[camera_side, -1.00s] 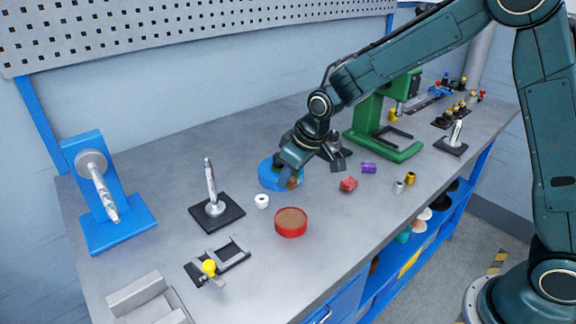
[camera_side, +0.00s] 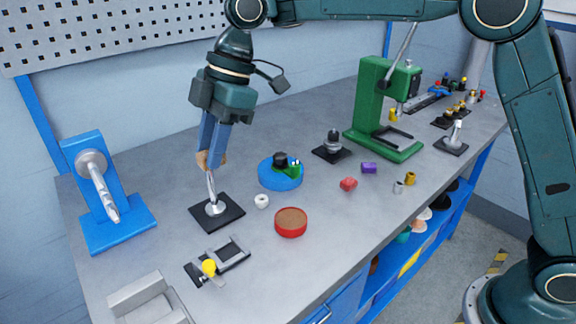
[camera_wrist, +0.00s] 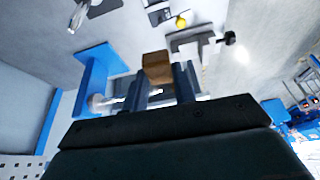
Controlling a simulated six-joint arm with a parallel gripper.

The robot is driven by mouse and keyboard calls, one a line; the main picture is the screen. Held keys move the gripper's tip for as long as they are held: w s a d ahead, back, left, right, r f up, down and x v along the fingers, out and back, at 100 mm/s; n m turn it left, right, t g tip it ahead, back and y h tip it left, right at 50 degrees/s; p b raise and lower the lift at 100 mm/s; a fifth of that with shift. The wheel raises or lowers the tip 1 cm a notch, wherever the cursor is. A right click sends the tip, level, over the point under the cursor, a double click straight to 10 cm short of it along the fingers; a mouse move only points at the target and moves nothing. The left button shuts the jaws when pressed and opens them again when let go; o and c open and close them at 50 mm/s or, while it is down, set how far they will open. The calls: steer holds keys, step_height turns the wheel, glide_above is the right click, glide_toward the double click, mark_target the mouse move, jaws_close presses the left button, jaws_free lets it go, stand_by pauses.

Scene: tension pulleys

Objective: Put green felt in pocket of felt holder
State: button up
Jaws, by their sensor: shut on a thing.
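In the wrist view my gripper (camera_wrist: 160,72) shows dark fingers with a brown block-like part at the tips. A green piece (camera_side: 289,170) lies on the round blue base (camera_side: 280,184), beside a black knob. I cannot tell whether it is the felt, nor which thing is the felt holder.
A blue bracket (camera_side: 85,165) with a silver spindle stands left. A white ring (camera_side: 262,202), a red round dish (camera_side: 291,231) and a slotted fixture with a yellow ball (camera_side: 209,267) lie in front. A green press (camera_side: 367,105) stands right. Bare tabletop separates them.

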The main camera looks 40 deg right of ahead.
steer(key=shift+s+a+r+n, duration=0.2)
steer(key=shift+r+n, duration=0.2)
steer(key=shift+f, duration=0.1)
step_height(320, 180, down, 20)
steer(key=shift+r, duration=0.1)
stand_by(1.0)
steer(key=shift+f, duration=0.65)
steer(key=o, duration=0.9)
steer(key=shift+r, duration=0.15)
